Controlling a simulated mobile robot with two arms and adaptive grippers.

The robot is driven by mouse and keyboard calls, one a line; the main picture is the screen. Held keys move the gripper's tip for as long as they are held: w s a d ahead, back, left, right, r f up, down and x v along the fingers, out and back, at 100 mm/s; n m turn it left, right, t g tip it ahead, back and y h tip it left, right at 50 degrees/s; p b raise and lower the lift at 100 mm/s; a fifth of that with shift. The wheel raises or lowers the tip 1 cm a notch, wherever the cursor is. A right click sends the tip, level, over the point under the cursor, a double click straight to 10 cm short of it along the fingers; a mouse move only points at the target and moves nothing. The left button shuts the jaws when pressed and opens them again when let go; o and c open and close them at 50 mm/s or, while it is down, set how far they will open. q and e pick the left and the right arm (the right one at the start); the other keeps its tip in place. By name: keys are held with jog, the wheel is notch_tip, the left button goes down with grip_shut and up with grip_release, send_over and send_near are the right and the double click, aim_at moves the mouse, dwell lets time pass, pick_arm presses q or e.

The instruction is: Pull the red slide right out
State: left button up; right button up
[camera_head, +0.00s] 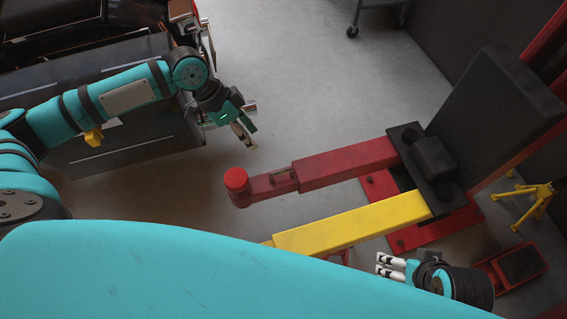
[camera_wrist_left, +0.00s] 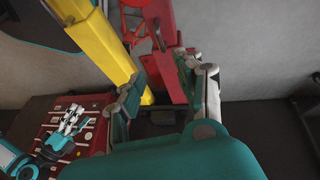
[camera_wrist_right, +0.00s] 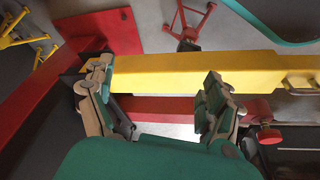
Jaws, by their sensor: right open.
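The red slide (camera_head: 268,186) is a darker red bar coming out of a red sleeve (camera_head: 345,160), with a round red pad (camera_head: 236,180) at its free end. My left gripper (camera_head: 243,136) is open and empty, above and beyond the pad in the head view, apart from it. In the left wrist view, red lift parts (camera_wrist_left: 160,50) show between and beyond its spread fingers (camera_wrist_left: 163,75). My right gripper (camera_head: 385,265) is open and empty on the near side of the yellow arm.
The yellow arm (camera_head: 350,225) runs beside the red one, on the near side. A black lift carriage (camera_head: 435,165) holds both at the right. A dark cabinet (camera_head: 130,145) stands at the left. Yellow (camera_head: 522,203) and red stands are at the right.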

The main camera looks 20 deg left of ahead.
pick_arm(q)
jog(key=b+x, duration=0.1)
jog(key=x, duration=0.3)
jog(key=b, duration=0.2)
send_near(280, 171)
jog(key=b+x, duration=0.2)
jog(key=x, duration=0.5)
jog(key=shift+d+f, duration=0.15)
jog(key=shift+f, duration=0.2)
jog(key=shift+w+d+f, duration=0.1)
jog(key=shift+d+f, duration=0.05)
jog(key=shift+f, duration=0.15)
pick_arm(e)
jog(key=w+a+r+t+y, duration=0.1)
jog(key=w+a+r+t, duration=0.2)
jog(key=w+r+t, duration=0.3)
jog(key=w+a+r+t+y, duration=0.2)
jog(key=w+a+r+t, duration=0.1)
jog(key=w+r+t, duration=0.4)
jog(key=shift+w+a+r+n+y, duration=0.15)
jog(key=shift+w+r+n+y, duration=0.15)
jog(key=shift+w, duration=1.1)
pick_arm(q)
grip_shut()
